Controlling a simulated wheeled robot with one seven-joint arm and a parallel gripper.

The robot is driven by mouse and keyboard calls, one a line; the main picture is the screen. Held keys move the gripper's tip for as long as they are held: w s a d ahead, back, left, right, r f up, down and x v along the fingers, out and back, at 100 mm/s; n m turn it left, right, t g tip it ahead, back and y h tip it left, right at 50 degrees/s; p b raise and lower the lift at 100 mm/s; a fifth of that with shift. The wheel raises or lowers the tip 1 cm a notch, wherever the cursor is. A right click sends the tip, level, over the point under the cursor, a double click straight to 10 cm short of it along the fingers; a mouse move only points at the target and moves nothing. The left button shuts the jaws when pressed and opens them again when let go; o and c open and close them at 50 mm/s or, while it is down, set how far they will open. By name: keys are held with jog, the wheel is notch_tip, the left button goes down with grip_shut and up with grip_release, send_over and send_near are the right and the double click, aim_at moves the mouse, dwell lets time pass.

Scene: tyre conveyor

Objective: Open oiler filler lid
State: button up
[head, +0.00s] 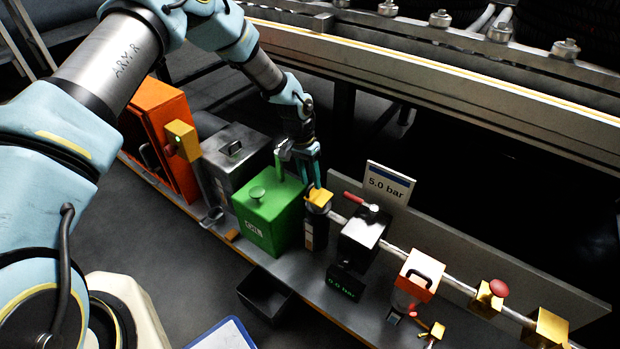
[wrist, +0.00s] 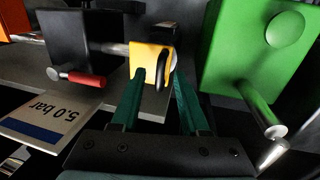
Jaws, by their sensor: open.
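The oiler (head: 314,234) is a narrow dark upright unit between the green box and the black gauge unit. Its yellow lid (head: 320,196) sits on top; I cannot tell how firmly it is seated. In the wrist view the yellow lid (wrist: 146,58) shows with a black loop handle (wrist: 161,72) on its right side. My gripper (head: 311,181) points down just above the lid. In the wrist view its green fingers (wrist: 159,76) are open and apart, with the lid's edge and handle between or just beyond the tips. Contact is not clear.
The green box (head: 268,225) with a round knob stands close left. The black unit (head: 362,238) with a red lever (head: 353,198) and a "5.0 bar" sign (head: 389,184) stand right. A conveyor rail (head: 450,80) runs behind. An open black bin (head: 265,294) sits in front.

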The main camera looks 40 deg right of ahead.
jog(key=shift+c, duration=0.2)
grip_shut()
dwell(1.3)
